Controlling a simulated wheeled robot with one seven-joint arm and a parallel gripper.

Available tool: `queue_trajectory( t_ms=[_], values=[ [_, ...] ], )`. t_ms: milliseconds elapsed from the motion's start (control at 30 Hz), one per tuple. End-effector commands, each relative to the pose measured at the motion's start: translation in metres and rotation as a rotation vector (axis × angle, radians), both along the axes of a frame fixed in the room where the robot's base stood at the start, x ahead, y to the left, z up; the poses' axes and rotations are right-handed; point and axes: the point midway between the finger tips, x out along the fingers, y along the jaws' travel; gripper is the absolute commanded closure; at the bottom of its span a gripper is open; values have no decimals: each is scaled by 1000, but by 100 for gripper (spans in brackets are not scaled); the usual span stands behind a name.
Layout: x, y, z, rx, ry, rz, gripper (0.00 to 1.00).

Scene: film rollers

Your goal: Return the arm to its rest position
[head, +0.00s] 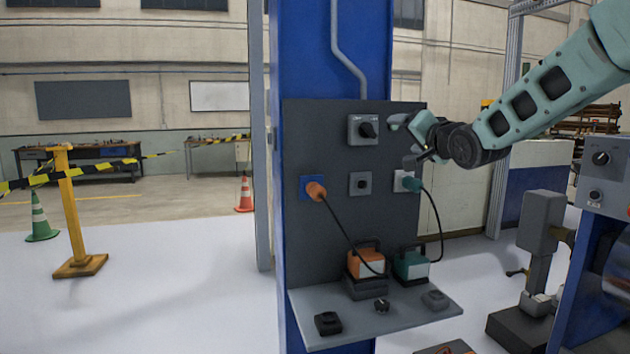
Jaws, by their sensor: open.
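My gripper (401,140) is at the end of my green and black arm, which reaches in from the upper right. It is in front of the right edge of a dark grey panel (330,240). Its fingers are apart and no object shows between them. A rotary switch with a black knob (366,130) is just left of the fingers; I cannot tell whether they touch it. Below the gripper, a green plug (411,184) sits in the right socket. An orange plug (316,191) sits in the left socket.
A grey shelf (350,322) juts out below the panel and holds an orange box (366,264), a green box (411,263) and small black parts. Cables hang from both plugs. A machine (603,180) stands at the right edge. The floor at left is open up to a yellow post (68,210).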

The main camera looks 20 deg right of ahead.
Motion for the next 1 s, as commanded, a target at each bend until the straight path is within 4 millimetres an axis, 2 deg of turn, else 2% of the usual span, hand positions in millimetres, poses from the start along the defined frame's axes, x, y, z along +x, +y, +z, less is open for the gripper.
queue_trajectory(
  t_ms=[67,167,267,367,400,467,500,567,667,700,767,800,900,1000],
  values=[
    [0,2,-1,-2,5,3,24],
    [-2,23,-13,-26,58,24,24],
    [-12,66,-40,-86,173,76,24],
    [-35,120,-79,-184,332,159,24],
    [-49,140,-95,-230,398,198,24],
    [-73,170,-118,-302,495,264,24],
    [-91,187,-133,-350,559,309,24],
    [-121,211,-153,-428,649,386,24],
    [-178,244,-185,-564,794,525,24],
    [-204,254,-196,-623,851,588,24],
    [-243,265,-211,-708,931,683,24],
    [-269,270,-220,-764,979,747,24],
    [-328,275,-235,-889,1086,898,24],
    [-372,272,-244,-985,1163,1020,24]
  ],
)
